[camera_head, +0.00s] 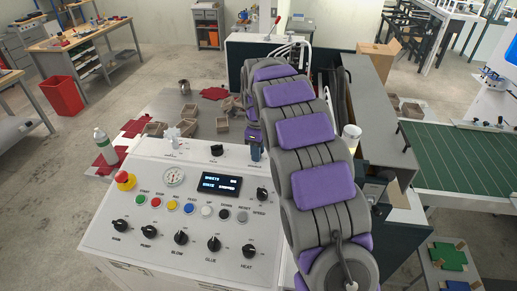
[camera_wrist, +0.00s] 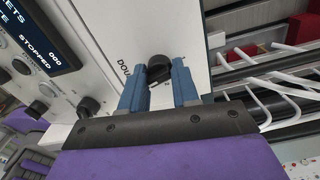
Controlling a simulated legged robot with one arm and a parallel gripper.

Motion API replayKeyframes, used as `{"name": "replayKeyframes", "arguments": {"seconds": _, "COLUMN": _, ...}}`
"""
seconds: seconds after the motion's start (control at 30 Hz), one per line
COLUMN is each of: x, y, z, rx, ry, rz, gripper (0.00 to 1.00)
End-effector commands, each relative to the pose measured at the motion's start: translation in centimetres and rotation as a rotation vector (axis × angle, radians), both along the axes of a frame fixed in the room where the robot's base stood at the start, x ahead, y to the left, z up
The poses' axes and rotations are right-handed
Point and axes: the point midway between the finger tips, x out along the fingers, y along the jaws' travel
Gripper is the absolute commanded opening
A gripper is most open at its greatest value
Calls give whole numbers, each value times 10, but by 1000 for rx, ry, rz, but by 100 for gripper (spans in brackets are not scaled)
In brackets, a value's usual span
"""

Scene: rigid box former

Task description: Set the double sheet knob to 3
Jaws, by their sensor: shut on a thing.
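The double sheet knob (camera_wrist: 158,62) is black and round, on the white panel in the wrist view, beside printed letters starting "DOU". The rest of its label and most of its scale are hidden, so I cannot read its setting. My gripper (camera_wrist: 160,76) has its two blue fingers on either side of the knob, shut on it. In the head view, my gripper (camera_head: 256,151) is at the back right of the control panel, and my arm hides the knob there.
The white control panel (camera_head: 130,212) carries a display (camera_head: 220,184), coloured buttons, a red emergency stop (camera_head: 125,180) and several black knobs. Another black knob (camera_wrist: 88,107) sits close to my gripper in the wrist view. White bars (camera_wrist: 275,62) lie beyond the panel's edge.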

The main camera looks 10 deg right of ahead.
Motion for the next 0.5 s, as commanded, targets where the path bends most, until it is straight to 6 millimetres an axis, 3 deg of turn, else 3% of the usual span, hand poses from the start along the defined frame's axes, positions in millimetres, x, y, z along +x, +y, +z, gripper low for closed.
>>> {"name": "replayKeyframes", "arguments": {"seconds": 0.5, "x": 3, "y": 0, "z": 3, "rx": 2, "ry": -12, "rz": -266, "gripper": 0}}
